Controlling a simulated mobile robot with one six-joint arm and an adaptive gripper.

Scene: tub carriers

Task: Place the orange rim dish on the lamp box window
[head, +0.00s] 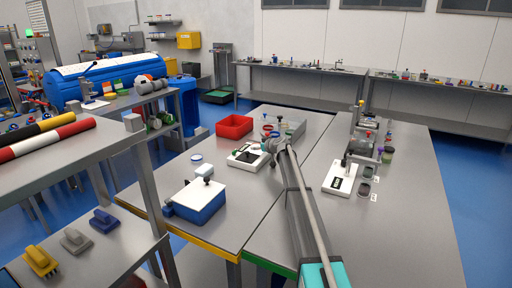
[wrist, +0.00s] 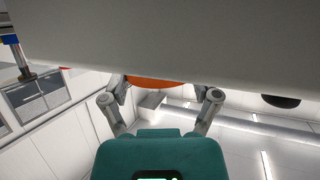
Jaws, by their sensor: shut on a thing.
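My gripper (wrist: 158,92) shows in the wrist view with its two fingers on either side of an orange piece, the orange rim dish (wrist: 155,82). It is shut on the dish. A broad grey surface hides most of the dish in that view. A low white box with a dark panel (head: 246,158) lies just left of the arm's end and looks like the lamp box. A similar white unit (head: 340,178) with a dark panel stands to the right.
A blue box with a white top (head: 200,200) stands at the front left of the bench. A red tray (head: 234,126) is behind. A blue-rimmed dish (head: 196,158) lies left of the white box. Small jars (head: 365,188) stand at right.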

